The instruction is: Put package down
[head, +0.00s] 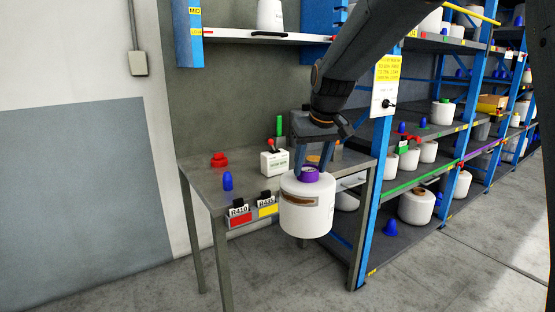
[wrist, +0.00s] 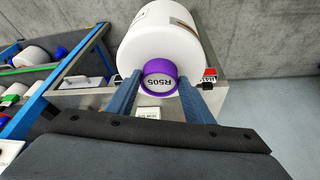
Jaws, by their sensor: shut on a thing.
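The package is a white yarn bobbin (head: 306,212) with a purple core (head: 310,175) and a brown patch on its side. My gripper (head: 314,172) is shut on the purple core from above and holds the bobbin upright in front of the table's front edge. In the wrist view the purple core (wrist: 160,82) reads R505 and sits between my two blue fingers, with the white bobbin (wrist: 160,38) behind it. The grey metal table (head: 205,182) stands behind the bobbin, which hides part of its front right. Whether the bobbin touches the table edge I cannot tell.
On the table are a red cone piece (head: 219,159), a blue cone (head: 228,181) and a white box with a red lever (head: 274,161). Labels R410 and R435 (head: 266,207) hang at its front. Blue racks with bobbins (head: 417,205) stand right.

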